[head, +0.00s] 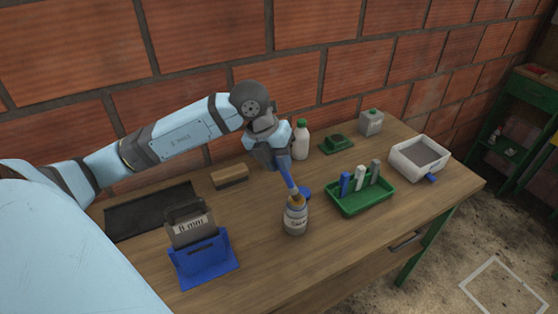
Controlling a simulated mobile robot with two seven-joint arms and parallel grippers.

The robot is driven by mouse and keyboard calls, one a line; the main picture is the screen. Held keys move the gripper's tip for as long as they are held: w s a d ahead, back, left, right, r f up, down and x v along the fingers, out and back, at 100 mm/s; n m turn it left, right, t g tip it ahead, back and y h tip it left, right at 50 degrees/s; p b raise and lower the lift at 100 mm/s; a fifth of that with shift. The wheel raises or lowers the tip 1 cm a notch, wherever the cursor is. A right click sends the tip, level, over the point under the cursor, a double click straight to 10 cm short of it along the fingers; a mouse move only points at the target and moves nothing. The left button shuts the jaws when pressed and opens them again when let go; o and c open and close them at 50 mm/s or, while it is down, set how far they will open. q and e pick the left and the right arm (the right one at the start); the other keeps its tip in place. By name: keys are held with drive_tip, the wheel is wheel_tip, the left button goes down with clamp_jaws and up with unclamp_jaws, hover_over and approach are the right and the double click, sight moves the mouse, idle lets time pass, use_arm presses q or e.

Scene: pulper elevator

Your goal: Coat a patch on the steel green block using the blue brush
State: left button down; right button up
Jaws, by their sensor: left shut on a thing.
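My left gripper (277,158) is shut on the blue brush (288,176), which points down and slightly right. The brush's tan bristle end is at the mouth of a labelled jar (295,218) on the bench; how deep the bristles reach is unclear. A grey steel-looking block (371,125) with a small green part on top stands at the back right of the bench, well apart from the brush. A flat green piece (337,144) lies left of it. My right gripper is out of view.
A white bottle (301,145), blue lid (304,193), green rack (362,204) of upright tools and white tray (420,160) surround the jar and block. A blue stand (204,262), wooden brush (230,177) and dark mat (150,213) are left.

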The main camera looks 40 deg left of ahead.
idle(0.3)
use_arm(q)
drive_tip(key=shift+r+p, duration=2.15)
drive_tip(key=shift+r, duration=1.35)
